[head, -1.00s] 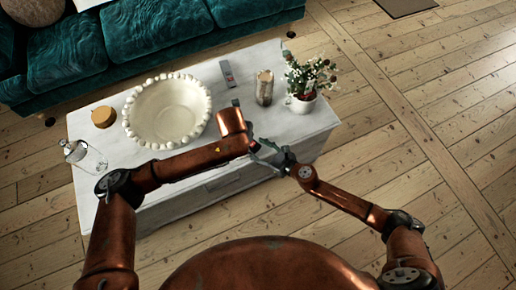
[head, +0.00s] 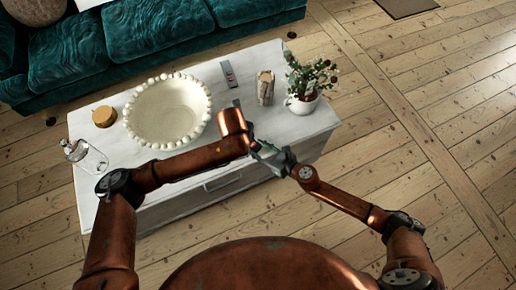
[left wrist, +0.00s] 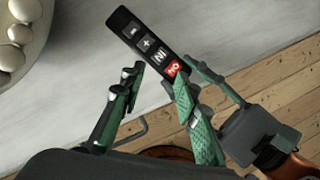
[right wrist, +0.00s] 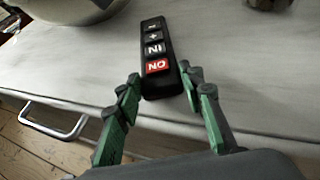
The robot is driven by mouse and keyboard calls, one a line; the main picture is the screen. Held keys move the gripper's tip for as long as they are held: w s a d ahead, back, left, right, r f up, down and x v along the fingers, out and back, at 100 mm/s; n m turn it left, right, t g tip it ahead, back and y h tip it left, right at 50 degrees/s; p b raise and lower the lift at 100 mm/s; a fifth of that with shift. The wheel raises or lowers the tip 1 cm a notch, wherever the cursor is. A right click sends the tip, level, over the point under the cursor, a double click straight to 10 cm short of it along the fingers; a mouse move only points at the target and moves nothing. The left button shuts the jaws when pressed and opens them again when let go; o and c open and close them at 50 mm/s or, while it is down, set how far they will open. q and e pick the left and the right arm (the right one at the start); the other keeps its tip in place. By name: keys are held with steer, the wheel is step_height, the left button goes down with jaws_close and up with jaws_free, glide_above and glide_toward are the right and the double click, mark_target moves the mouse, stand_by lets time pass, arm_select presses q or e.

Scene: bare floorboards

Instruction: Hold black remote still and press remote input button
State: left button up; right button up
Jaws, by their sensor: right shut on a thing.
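The black remote (right wrist: 155,50) has a red button at its near end and several dark buttons with white marks. It also shows in the left wrist view (left wrist: 143,41), tilted, its red-button end toward the grippers. My right gripper (right wrist: 162,84) is shut on the near end of the remote, one finger at each side. My left gripper (left wrist: 157,80) is open and empty, with one fingertip close to the red button; I cannot tell if they touch. In the head view the two grippers meet near the table's front edge, and the left arm hides most of the remote.
The white table (head: 205,192) carries a beaded bowl (head: 205,118), a grey device (head: 228,73), a candle holder (head: 265,88), a potted plant (head: 303,106), a round wooden box (head: 104,116) and a glass bottle (head: 87,156). A teal sofa (head: 150,35) stands behind.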

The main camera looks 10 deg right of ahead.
arm_select(q)
jaws_close()
stand_by(1.4)
